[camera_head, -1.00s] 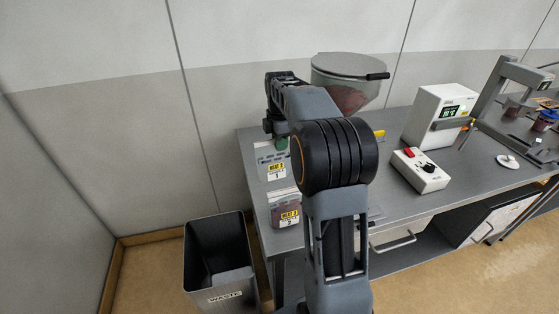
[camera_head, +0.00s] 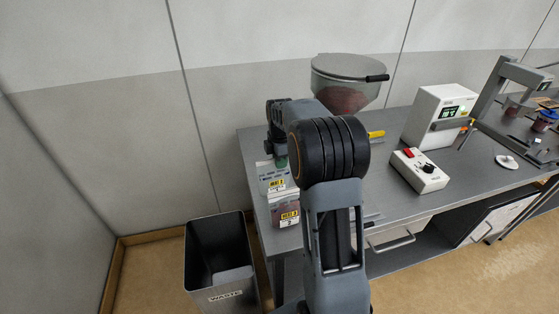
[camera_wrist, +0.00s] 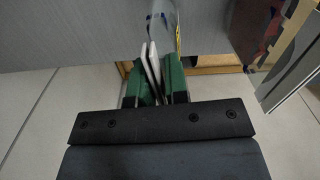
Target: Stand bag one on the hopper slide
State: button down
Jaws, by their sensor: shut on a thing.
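My gripper (camera_head: 278,150) is at the left end of the grey bench, mostly hidden behind my arm. In the wrist view its green fingers (camera_wrist: 152,80) are shut on the pale top strips of bag one (camera_wrist: 165,30). In the head view bag one (camera_head: 275,182), with a yellow label marked 1, hangs below the gripper. It is just behind bag two (camera_head: 288,216), labelled 2, and overlaps it in view. I cannot tell whether they touch. The hopper (camera_head: 346,92), with a round grey lid and reddish contents, stands behind my arm. Its lower part and slide are hidden.
A waste bin (camera_head: 220,262) stands on the floor by the bench's left end. On the bench (camera_head: 395,209) are a white control box (camera_head: 419,170) with a red switch and a white instrument (camera_head: 440,115) with a lit display. A yellow item (camera_head: 376,134) shows right of my arm.

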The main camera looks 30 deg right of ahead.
jog(key=shift+f, duration=0.1)
jog(key=shift+f, duration=0.3)
jog(key=c, duration=1.1)
grip_release()
jog(key=shift+r, duration=0.15)
